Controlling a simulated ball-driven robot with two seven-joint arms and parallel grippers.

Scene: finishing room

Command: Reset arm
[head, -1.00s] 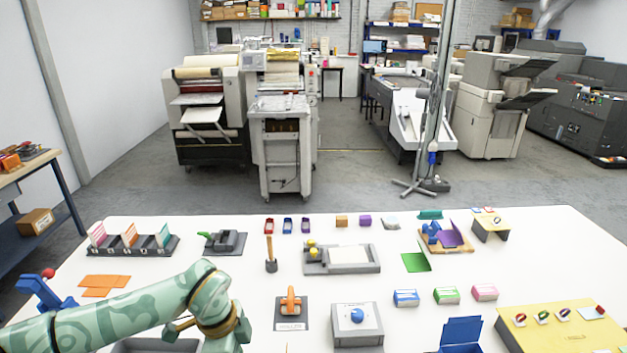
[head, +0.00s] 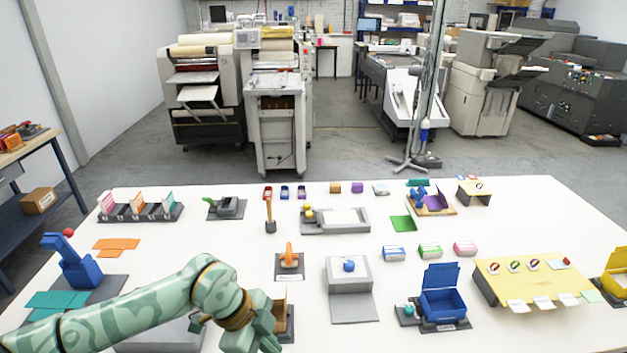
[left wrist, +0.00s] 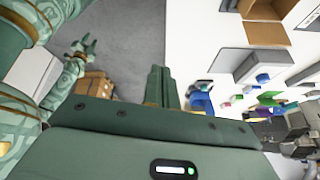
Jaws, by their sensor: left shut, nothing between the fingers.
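My left arm (head: 130,310) is pale green with a darker pattern and comes in from the left over the front of the white table (head: 225,250). Its gripper (head: 262,343) hangs at the bottom edge of the head view, partly cut off, beside a brown open box. In the left wrist view the dark green fingers of my left gripper (left wrist: 163,88) are together with nothing between them. My right gripper (left wrist: 82,48) shows small at the upper left of that view, over the grey floor, its two fingers apart; it holds nothing visible.
A blue lever press (head: 72,262) with a red knob stands at the left. A stamp (head: 289,256), a grey pad station (head: 350,275), a blue open box (head: 443,292) and a yellow stand (head: 535,278) fill the front and right. Bare tabletop lies between them.

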